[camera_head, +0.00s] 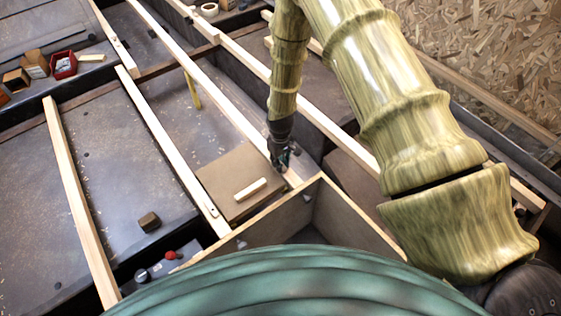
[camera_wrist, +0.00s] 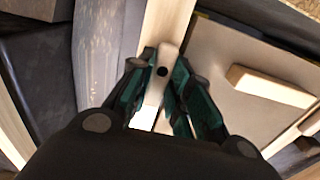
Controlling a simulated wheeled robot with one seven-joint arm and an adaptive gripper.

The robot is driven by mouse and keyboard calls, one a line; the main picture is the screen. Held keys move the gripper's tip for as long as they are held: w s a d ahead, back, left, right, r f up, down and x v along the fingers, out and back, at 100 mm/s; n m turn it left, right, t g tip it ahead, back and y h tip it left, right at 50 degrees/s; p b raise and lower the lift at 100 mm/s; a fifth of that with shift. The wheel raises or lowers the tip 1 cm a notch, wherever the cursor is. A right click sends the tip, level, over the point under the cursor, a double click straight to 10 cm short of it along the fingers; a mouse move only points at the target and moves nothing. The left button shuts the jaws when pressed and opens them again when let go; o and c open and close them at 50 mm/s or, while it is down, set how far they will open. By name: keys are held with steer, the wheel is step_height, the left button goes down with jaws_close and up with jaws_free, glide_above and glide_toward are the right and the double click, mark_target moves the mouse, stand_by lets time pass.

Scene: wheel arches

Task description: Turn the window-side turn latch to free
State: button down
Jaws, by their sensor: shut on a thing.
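A small pale wooden turn latch (camera_wrist: 162,72) with a dark pivot dot sits on a light wooden rail (camera_wrist: 166,22) in the wrist view. It lies roughly along the rail, beside the edge of a brown panel (camera_wrist: 225,65) with a pale wooden handle bar (camera_wrist: 270,87). My gripper (camera_wrist: 154,112) has its green fingers on both sides of the latch and is shut on it. In the head view my gripper (camera_head: 281,160) is at the panel's right edge and hides that latch. Another latch (camera_head: 213,211) shows on the rail at the panel's left edge.
An open wooden-edged box (camera_head: 320,212) stands just in front of my gripper. Several pale rails (camera_head: 165,143) cross the dark surface. Small bins, one red (camera_head: 63,66), stand at the far left. A dark block (camera_head: 149,222) and a red knob (camera_head: 171,255) are at the lower left.

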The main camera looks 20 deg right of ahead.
steer(key=c, duration=1.3)
jaws_free()
steer(key=shift+r, duration=6)
steer(key=s+f+m+p, duration=0.1)
steer(key=s+f+p, duration=0.2)
steer(key=s, duration=0.5)
steer(key=s+f+m+p, duration=0.1)
steer(key=s+f+p, duration=0.15)
steer(key=s, duration=0.65)
steer(key=s+d+r+p, duration=0.1)
steer(key=s+p, duration=0.1)
steer(key=s, duration=0.5)
steer(key=s+r+m+p, duration=0.1)
steer(key=s, duration=0.6)
steer(key=s+d+r+m+p, duration=0.1)
steer(key=s+p, duration=0.1)
steer(key=s, duration=0.4)
steer(key=shift+s+d+r+p, duration=0.1)
steer(key=shift+s+d+p, duration=0.25)
steer(key=shift+s, duration=0.05)
